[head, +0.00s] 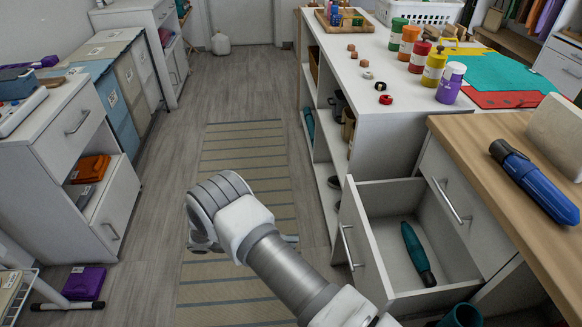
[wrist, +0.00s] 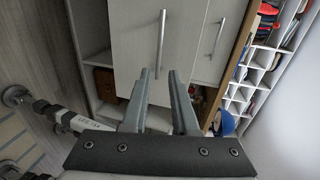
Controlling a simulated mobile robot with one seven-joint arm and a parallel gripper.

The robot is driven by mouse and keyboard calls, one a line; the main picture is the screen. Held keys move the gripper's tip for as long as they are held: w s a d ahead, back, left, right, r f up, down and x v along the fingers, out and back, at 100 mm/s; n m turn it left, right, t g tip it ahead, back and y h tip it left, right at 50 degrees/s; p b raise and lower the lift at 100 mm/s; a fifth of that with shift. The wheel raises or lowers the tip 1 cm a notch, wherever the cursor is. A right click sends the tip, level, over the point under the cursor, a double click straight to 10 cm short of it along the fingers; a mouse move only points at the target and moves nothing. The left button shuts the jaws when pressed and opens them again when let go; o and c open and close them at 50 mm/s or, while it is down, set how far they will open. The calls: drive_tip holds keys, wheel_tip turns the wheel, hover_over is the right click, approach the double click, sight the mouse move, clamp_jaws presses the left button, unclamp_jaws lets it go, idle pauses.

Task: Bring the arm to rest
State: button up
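My arm (head: 290,275) reaches up from the bottom of the head view over the floor, with a bent joint at its far end. My gripper does not show clearly in the head view. In the wrist view my gripper (wrist: 158,75) has its two fingers apart, with nothing visible between them. The fingertips appear in front of a pale cabinet front with a vertical bar handle (wrist: 161,42). I cannot tell how far they are from it.
An open drawer (head: 352,225) holding a teal tool (head: 417,254) juts out right of my arm. Paint bottles (head: 434,68) stand on the white unit. Cabinets (head: 75,125) line the left; the striped rug (head: 240,150) is clear ahead.

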drive_tip(key=s+d+r+m+g+y, duration=0.15)
drive_tip(key=d+r+m+y, duration=0.3)
drive_tip(key=r+m, duration=0.65)
drive_tip(key=d+r+m+g+y, duration=0.2)
drive_tip(key=d+r+m+y, duration=0.4)
drive_tip(key=r, duration=0.8)
drive_tip(key=s+d+r+m+t+y, duration=0.25)
drive_tip(key=s+r+m, duration=0.35)
drive_tip(key=s+m, duration=0.3)
drive_tip(key=s+d+r+m+t+y, duration=0.2)
drive_tip(key=s+d+r+m+t, duration=0.2)
drive_tip(key=s+r+m, duration=0.55)
wheel_tip(320, 180, up, 12)
drive_tip(key=w+m+p, duration=0.2)
drive_tip(key=p, duration=1.3)
drive_tip(key=shift+r+p, duration=0.15)
drive_tip(key=shift+p, duration=0.15)
